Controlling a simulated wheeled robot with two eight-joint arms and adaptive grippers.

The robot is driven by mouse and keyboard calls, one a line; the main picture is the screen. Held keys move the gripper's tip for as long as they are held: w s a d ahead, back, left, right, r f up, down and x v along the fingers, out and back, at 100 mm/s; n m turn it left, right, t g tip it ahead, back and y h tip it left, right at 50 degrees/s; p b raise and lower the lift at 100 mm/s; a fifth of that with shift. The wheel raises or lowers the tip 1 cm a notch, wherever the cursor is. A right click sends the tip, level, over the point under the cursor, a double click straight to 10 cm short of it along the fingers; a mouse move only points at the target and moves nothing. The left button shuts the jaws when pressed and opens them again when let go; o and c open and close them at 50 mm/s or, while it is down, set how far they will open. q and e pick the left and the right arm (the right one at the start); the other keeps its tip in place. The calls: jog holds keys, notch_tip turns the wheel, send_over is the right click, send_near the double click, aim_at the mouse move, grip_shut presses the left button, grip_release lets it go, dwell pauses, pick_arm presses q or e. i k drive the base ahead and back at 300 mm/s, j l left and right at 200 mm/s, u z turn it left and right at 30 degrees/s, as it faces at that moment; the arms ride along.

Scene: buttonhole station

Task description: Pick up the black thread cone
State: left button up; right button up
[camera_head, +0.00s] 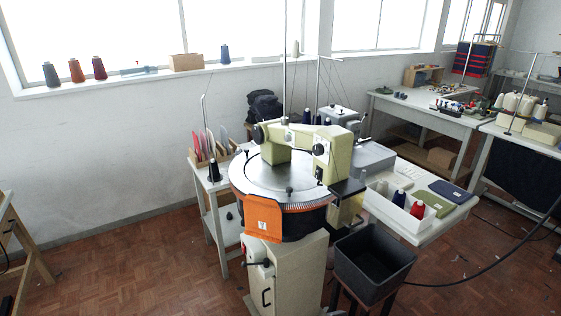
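A black thread cone (213,170) stands upright on the left end of the pale side table (197,172), just left of the round machine. It is small in the head view, and a thin rod rises close behind it. A dark slate cone (51,75) also stands on the windowsill at the far left, with a rust cone (76,71) and a dark red cone (99,68) beside it. Neither of my grippers shows in the head view.
A wooden rack (205,158) of coloured pieces sits behind the cone. A dark bin (374,262) stands at the front right. The parquet floor at the left is mostly clear.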

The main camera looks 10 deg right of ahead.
aim_at(216, 174)
jog(key=i+j+z, duration=0.15)
jog(key=j+z, duration=0.25)
jog(key=j, duration=0.35)
jog(key=i+j+z, duration=0.1)
jog(key=j+z, duration=0.3)
jog(key=j, duration=1.45)
jog(key=z, duration=0.05)
